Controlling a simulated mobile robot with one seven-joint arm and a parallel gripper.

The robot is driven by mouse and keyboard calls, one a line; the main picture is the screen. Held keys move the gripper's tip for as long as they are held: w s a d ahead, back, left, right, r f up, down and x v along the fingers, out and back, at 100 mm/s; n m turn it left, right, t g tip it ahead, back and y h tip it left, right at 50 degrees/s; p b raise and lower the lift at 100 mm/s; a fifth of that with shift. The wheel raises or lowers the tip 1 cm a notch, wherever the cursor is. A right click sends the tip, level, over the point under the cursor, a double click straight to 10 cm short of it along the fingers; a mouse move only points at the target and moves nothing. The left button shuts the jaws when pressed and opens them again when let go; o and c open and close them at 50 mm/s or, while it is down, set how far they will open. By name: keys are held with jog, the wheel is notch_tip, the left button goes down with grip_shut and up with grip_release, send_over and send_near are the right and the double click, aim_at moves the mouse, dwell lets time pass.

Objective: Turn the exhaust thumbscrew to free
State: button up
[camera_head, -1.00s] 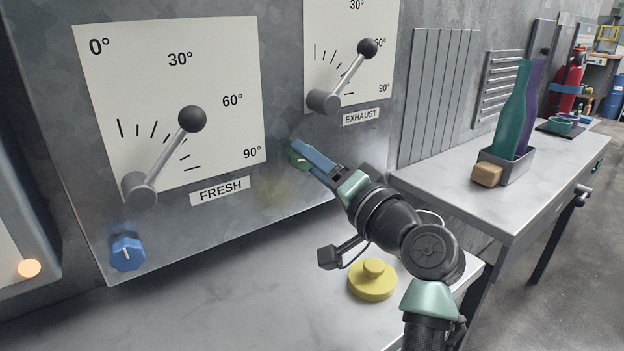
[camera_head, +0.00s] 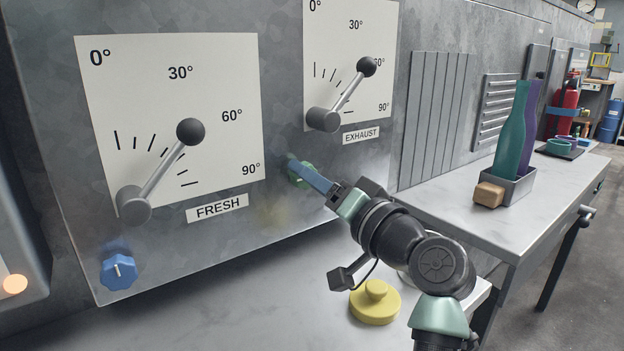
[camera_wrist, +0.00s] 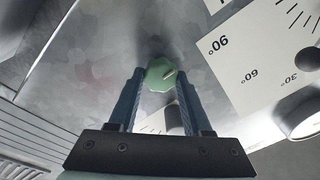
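The exhaust thumbscrew is a green knob (camera_head: 301,174) on the grey panel, below and left of the EXHAUST label (camera_head: 361,135). In the wrist view the knob (camera_wrist: 159,75) shows a pale pointer line toward its right side. My gripper (camera_head: 296,167) reaches the knob from the lower right, and one blue finger partly covers it. In the wrist view my gripper's (camera_wrist: 160,78) blue fingers stand apart, one on each side of the knob, with what look like narrow gaps. The exhaust lever (camera_head: 347,92) with a black ball points to about 60°.
The FRESH dial lever (camera_head: 162,170) and a blue knob (camera_head: 119,271) are on the panel at left. A yellow knobbed disc (camera_head: 375,302) lies on the counter below my arm. Bottles (camera_head: 514,130) stand in a holder on the right bench.

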jog(key=o, duration=0.4)
jog(key=shift+o, duration=0.2)
jog(key=p+v, duration=0.2)
jog(key=v, duration=1.1)
